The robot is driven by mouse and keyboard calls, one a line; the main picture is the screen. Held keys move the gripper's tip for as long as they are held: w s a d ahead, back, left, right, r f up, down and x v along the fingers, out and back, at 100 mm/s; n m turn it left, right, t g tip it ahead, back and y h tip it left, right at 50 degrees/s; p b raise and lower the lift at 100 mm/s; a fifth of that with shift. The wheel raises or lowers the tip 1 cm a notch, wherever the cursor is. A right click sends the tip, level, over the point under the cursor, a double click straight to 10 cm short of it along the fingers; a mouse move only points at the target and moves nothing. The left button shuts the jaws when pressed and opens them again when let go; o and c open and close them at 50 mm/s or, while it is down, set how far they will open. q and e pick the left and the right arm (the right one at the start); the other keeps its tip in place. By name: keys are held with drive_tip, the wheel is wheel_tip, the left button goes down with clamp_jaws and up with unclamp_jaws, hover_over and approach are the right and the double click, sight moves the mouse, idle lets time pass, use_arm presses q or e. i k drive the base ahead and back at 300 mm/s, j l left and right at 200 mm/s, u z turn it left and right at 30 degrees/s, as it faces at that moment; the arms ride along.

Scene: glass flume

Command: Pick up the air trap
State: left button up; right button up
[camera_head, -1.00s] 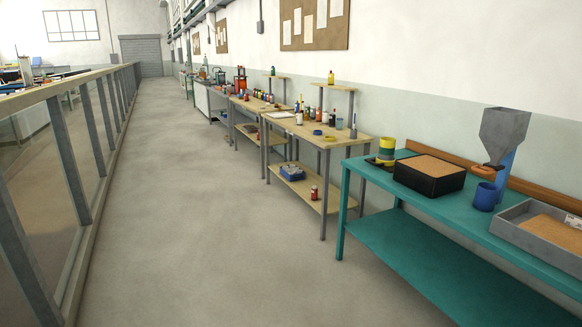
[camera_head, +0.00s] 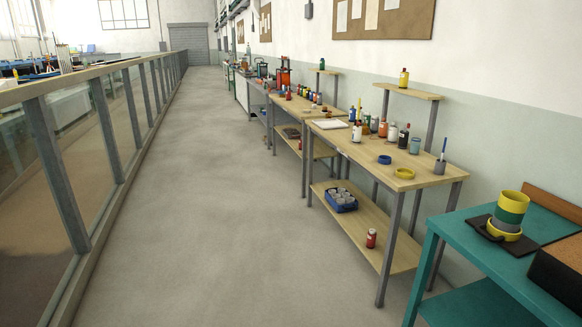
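I cannot tell which thing, if any, in view is the air trap. Several small bottles and jars stand on the wooden workbench (camera_head: 330,127) at the right, among them a dark bottle (camera_head: 404,136) and a grey jar (camera_head: 415,146). A blue ring (camera_head: 384,159) and a yellow ring (camera_head: 404,173) lie near its front edge. Smaller items on the benches farther back are too small to make out. Neither of my grippers shows in the head view.
A teal table (camera_head: 467,250) stands at the near right with a yellow and green cylinder (camera_head: 511,212). A blue crate (camera_head: 341,198) and a red can (camera_head: 371,238) sit on the workbench's lower shelf. A railing (camera_head: 105,108) runs along the left. The floor (camera_head: 205,200) between is clear.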

sight(356, 132)
drive_tip(key=i+j, duration=0.1)
drive_tip(key=i, duration=0.55)
drive_tip(key=i+j, duration=0.1)
drive_tip(key=i, duration=0.5)
drive_tip(key=i+j, duration=0.15)
drive_tip(key=i, duration=0.5)
drive_tip(key=i+l+z, duration=0.2)
drive_tip(key=i+z, duration=0.3)
drive_tip(key=i, duration=0.2)
drive_tip(key=i+z, duration=0.5)
drive_tip(key=i, duration=0.2)
drive_tip(key=i+j+z, duration=0.45)
drive_tip(key=i, duration=0.25)
